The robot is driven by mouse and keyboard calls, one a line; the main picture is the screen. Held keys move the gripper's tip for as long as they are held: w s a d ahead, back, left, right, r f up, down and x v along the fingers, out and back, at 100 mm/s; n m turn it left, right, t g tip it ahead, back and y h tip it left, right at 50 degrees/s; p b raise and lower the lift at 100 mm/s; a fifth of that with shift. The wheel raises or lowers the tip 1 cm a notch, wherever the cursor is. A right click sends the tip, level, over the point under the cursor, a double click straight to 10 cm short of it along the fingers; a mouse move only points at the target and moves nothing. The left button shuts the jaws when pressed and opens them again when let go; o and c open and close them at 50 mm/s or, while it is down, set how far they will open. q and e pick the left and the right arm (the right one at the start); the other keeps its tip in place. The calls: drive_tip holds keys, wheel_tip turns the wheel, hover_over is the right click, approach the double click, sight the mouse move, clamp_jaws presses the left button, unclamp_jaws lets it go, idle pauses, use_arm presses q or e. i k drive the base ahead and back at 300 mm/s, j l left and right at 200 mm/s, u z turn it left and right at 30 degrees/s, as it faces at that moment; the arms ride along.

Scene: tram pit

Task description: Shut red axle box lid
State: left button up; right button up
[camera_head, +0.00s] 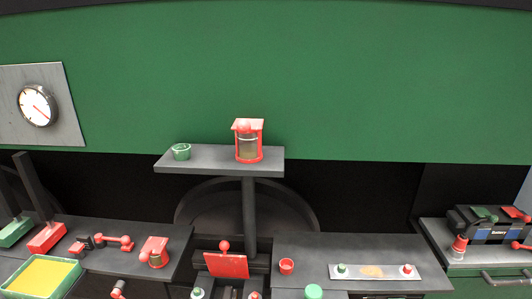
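A red lid (226,265) with a round red knob (224,246) stands raised and tilted at the bottom centre, in the gap between the two dark bench tops. It appears to be the red axle box lid, standing open. Part of a dark box shows below it, cut off by the lower picture edge, so its inside is mostly hidden. Neither of my grippers shows in the head view, and nothing is seen touching the lid.
A raised grey shelf (215,162) on a post holds a red lantern (248,142) and a green cup (181,152). Red parts lie on the left bench near a green tray (72,278).

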sight(224, 265)
drive_tip(key=i+l+u, duration=0.15)
drive_tip(key=l, duration=0.15)
drive_tip(key=i+l+u, duration=0.15)
drive_tip(key=l, duration=0.15)
drive_tip(key=i+l+u, duration=0.15)
drive_tip(key=l, duration=0.2)
drive_tip(key=i+l+u, duration=0.15)
drive_tip(key=l, duration=0.2)
